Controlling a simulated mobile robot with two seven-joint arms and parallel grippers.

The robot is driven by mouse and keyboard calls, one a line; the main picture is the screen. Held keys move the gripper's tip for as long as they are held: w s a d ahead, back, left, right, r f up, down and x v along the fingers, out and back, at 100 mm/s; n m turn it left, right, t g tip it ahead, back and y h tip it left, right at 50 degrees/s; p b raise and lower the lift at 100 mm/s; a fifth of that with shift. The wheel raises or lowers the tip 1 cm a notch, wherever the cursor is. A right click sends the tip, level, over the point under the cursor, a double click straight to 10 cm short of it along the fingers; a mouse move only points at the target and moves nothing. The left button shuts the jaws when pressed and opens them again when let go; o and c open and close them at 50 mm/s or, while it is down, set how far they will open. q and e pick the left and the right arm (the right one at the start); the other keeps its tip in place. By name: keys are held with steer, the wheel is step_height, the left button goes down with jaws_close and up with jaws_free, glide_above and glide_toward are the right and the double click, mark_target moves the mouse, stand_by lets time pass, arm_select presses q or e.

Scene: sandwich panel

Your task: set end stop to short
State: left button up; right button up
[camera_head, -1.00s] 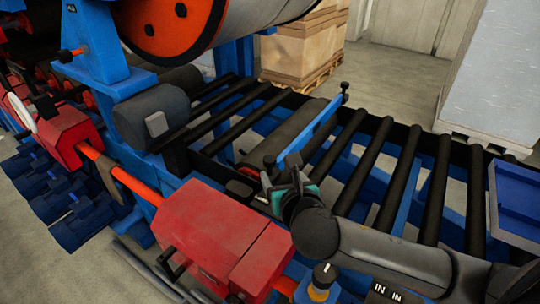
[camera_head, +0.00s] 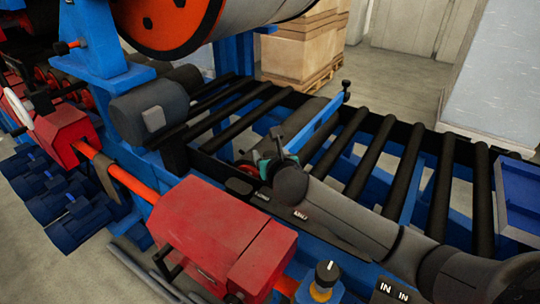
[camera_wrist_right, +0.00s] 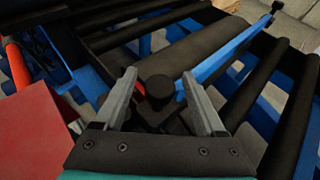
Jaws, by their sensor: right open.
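The end stop is a blue bar (camera_head: 318,126) lying across the roller conveyor, with a black knob at its far end (camera_head: 346,84). It also shows in the right wrist view (camera_wrist_right: 228,55), running up and to the right. A black round knob (camera_wrist_right: 159,92) near the bar's close end sits between the two grey fingers of my right gripper (camera_wrist_right: 160,75). The fingers are open, one on each side of the knob; I cannot tell whether they touch it. In the head view my right gripper (camera_head: 259,154) is at the conveyor's near rail, partly hidden by its own wrist. My left gripper is not in view.
A red housing (camera_head: 222,232) stands left of my right arm. A black selector knob (camera_head: 327,272) and label plates are at the front. Black rollers (camera_head: 403,170) continue to the right, towards a blue box (camera_head: 518,200). Cardboard boxes (camera_head: 300,52) stand behind.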

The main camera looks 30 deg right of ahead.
steer(key=shift+c, duration=0.4)
jaws_close()
stand_by(1.0)
